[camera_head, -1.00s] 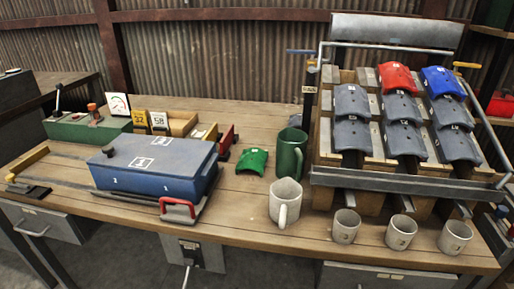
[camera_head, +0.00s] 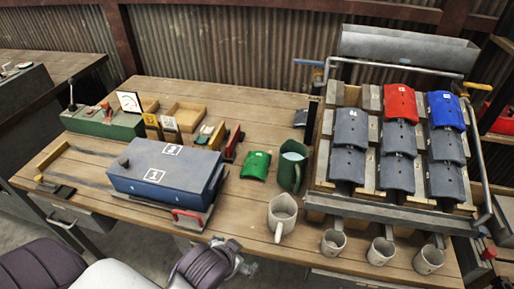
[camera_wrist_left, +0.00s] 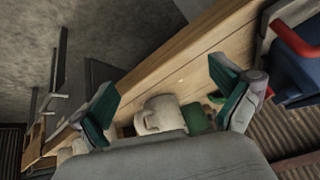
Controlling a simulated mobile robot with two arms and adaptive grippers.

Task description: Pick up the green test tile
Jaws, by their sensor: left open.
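The green test tile (camera_head: 256,165) is a small curved green piece lying on the wooden workbench. It sits between the blue box and the green mug (camera_head: 292,165). My left gripper (camera_head: 240,262) is at the bottom of the head view, in front of the bench edge and well short of the tile. In the left wrist view my left gripper (camera_wrist_left: 163,80) has its two green-padded fingers spread wide with nothing between them. A sliver of green beside the right finger there may be the tile; the finger partly hides it. My right gripper is not in view.
A blue box (camera_head: 165,172) with a red handle stands left of the tile. A grey-white mug (camera_head: 282,214) and several smaller cups stand along the front edge. A rack (camera_head: 320,200) with grey, red and blue curved tiles fills the right. Bare bench lies behind the tile.

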